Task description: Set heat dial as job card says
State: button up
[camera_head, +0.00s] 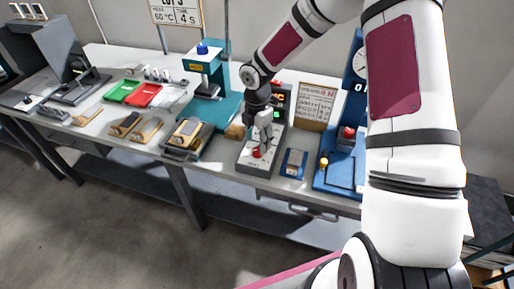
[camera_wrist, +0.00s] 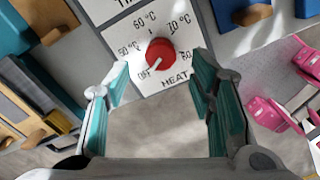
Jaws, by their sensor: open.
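The red heat dial (camera_wrist: 160,53) sits on a white panel (camera_wrist: 118,14) marked OFF, 50, 60, 70 and 80 °C around it, with HEAT printed below. Its white pointer mark points to the lower left, toward OFF. In the head view the dial (camera_head: 256,153) is on the front of a grey control box (camera_head: 262,168). My gripper (camera_wrist: 161,72) is open and empty, its teal-padded fingers on either side of the dial in the picture, apparently apart from it. It also shows above the box in the head view (camera_head: 261,142). The job card (camera_head: 176,12) seems to read HEAT 60 °C, TIME 4 S.
A blue press with a gauge (camera_head: 340,175) stands right of the box, and a small blue block (camera_head: 293,163) lies between them. A teal press (camera_head: 207,85) and wood-and-dark pieces (camera_head: 187,137) stand left. Green (camera_head: 122,91) and red trays (camera_head: 143,95) lie farther left.

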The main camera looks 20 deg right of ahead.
aim_at(257, 150)
jog(key=shift+f, duration=2.2)
jog(key=c, duration=1.2)
